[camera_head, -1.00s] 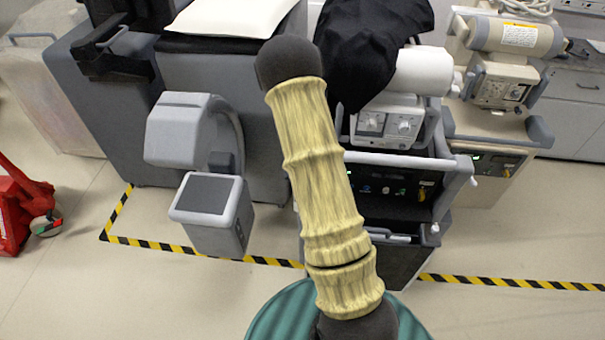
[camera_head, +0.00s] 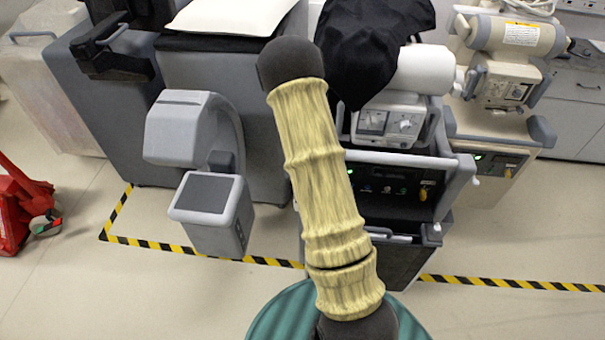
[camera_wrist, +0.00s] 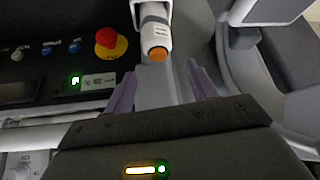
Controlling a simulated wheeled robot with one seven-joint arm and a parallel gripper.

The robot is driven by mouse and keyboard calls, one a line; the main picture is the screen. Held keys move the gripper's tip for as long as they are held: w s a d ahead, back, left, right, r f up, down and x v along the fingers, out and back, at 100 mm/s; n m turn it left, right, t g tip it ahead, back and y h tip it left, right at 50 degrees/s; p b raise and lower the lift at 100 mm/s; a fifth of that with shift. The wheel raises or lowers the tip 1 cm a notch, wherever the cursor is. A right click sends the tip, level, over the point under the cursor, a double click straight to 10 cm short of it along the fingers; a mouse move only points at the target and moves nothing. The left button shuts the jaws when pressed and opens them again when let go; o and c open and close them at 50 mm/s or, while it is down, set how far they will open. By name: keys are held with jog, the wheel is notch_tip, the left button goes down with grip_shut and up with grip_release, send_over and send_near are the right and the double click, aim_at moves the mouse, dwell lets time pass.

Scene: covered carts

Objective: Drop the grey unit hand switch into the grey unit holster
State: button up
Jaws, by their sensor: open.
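In the wrist view my gripper (camera_wrist: 162,76) is open, with a purple-grey finger on each side. A pale grey, cylindrical hand switch (camera_wrist: 156,32) with an orange end lies just beyond the fingertips, roughly in line with the gap. A white bracket (camera_wrist: 136,12), which may be the holster, is around or beside the switch's upper part; I cannot tell how deep the switch sits in it. No contact between fingers and switch is clear. In the head view my arm hides the gripper, and I cannot make out the switch there.
A dark control panel (camera_head: 385,182) on the middle cart shows behind my arm. In the wrist view a red button (camera_wrist: 110,43) stands left of the switch. A grey unit with a screen (camera_head: 207,193) is at left, a beige unit (camera_head: 490,140) at right. Floor in front is clear.

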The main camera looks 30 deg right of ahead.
jog(key=shift+r+p, duration=0.65)
jog(key=shift+r, duration=0.2)
jog(key=b+v, duration=0.3)
jog(key=v, duration=0.8)
jog(key=shift+s+r, duration=0.2)
jog(key=shift+s+a, duration=0.1)
jog(key=shift+s, duration=0.05)
jog(key=shift+a, duration=0.1)
